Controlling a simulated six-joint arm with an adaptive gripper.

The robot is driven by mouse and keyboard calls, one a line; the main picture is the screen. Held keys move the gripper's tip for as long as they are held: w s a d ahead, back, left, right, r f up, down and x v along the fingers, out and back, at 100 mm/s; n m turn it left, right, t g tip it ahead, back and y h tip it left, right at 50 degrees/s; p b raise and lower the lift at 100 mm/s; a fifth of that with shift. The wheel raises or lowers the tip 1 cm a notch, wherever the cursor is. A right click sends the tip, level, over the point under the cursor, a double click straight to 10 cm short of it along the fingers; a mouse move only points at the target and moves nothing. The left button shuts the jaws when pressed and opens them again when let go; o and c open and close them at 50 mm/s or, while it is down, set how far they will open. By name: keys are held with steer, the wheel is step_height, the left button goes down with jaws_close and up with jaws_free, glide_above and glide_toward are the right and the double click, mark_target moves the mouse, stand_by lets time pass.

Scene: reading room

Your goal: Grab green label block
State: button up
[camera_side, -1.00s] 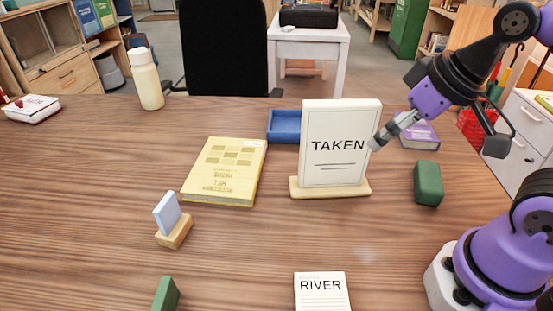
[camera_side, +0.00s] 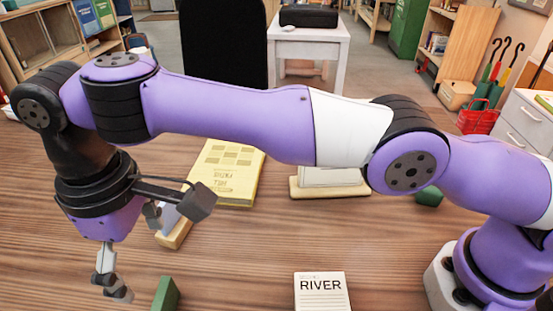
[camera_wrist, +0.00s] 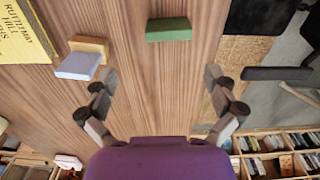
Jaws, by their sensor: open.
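A green block (camera_side: 165,294) stands near the front edge of the table in the side view. It also shows in the wrist view (camera_wrist: 168,29), at the top middle, beyond the fingertips. My gripper (camera_side: 116,287) is pointing down to the left of this block in the side view, apart from it. In the wrist view my gripper (camera_wrist: 160,85) is open with nothing between its fingers. A second green block (camera_side: 429,196) at the right is mostly hidden behind my arm. I cannot read a label on either.
A wooden holder (camera_wrist: 89,45) with a pale blue card (camera_wrist: 79,66) stands close to the front green block. A yellow book (camera_side: 228,172) lies behind it. A RIVER card (camera_side: 321,292) is at the front. The sign (camera_side: 335,177) is mostly covered by my arm.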

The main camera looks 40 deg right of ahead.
mark_target(163, 298)
steer(key=shift+s+a+f, duration=0.25)
steer(key=shift+f, duration=0.15)
steer(key=shift+s+a+f, duration=0.2)
steer(key=shift+f, duration=0.2)
step_height(163, 298, down, 5)
steer(key=shift+r, duration=0.2)
steer(key=f, duration=0.5)
steer(key=shift+s+d+f, duration=0.1)
steer(key=shift+s+d, duration=0.1)
steer(key=shift+d, duration=0.05)
steer(key=c, duration=1)
